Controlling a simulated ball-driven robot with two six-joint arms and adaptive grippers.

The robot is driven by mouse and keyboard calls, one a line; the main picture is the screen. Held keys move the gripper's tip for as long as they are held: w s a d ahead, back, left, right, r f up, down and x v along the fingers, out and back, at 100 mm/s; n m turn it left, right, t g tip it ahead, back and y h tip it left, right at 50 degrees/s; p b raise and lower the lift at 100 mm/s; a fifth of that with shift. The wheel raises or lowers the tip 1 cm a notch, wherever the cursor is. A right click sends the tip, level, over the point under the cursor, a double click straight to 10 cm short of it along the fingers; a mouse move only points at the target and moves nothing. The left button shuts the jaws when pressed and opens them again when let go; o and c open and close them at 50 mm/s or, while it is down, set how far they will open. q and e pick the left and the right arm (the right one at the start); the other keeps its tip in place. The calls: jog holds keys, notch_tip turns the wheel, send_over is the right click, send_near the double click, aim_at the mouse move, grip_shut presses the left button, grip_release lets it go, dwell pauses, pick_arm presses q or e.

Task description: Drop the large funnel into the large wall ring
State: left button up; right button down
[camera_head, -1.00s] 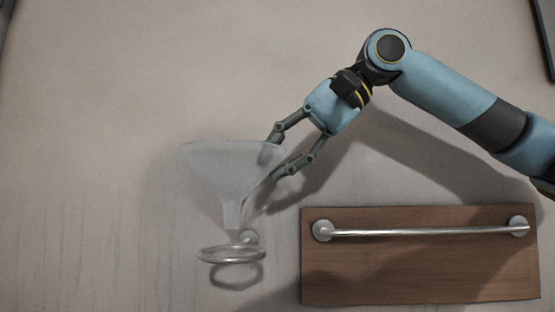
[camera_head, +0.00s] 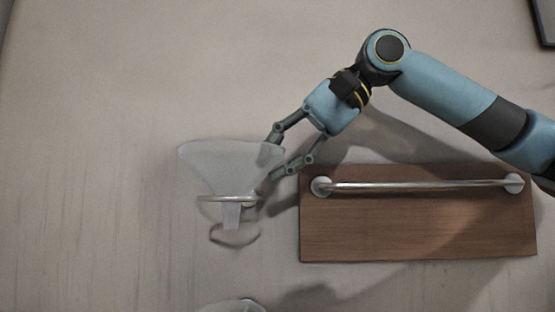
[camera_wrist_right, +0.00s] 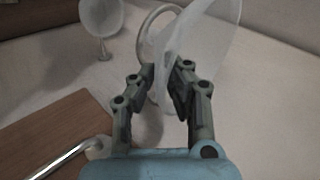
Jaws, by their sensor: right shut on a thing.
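The large funnel (camera_head: 230,162) is pale, translucent and upright, wide mouth up. In the head view its cone meets the metal wall ring (camera_head: 205,199), and its spout shows below the ring's band. I cannot tell whether the cone rests on the ring. My right gripper (camera_head: 270,157) is shut on the funnel's right rim. In the right wrist view, the fingers (camera_wrist_right: 169,75) pinch the funnel wall (camera_wrist_right: 205,50), with the ring (camera_wrist_right: 146,40) curving behind it. My left gripper is not in view.
A wooden board (camera_head: 420,225) with a metal bar (camera_head: 420,185) is right of the ring. A pale rim (camera_head: 235,306) shows at the head view's bottom edge. A pale bowl-like piece on a thin stem (camera_wrist_right: 101,18) shows in the wrist view. The wall left of the funnel is clear.

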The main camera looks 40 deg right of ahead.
dwell(0.4)
jog(key=c, duration=1.3)
grip_release()
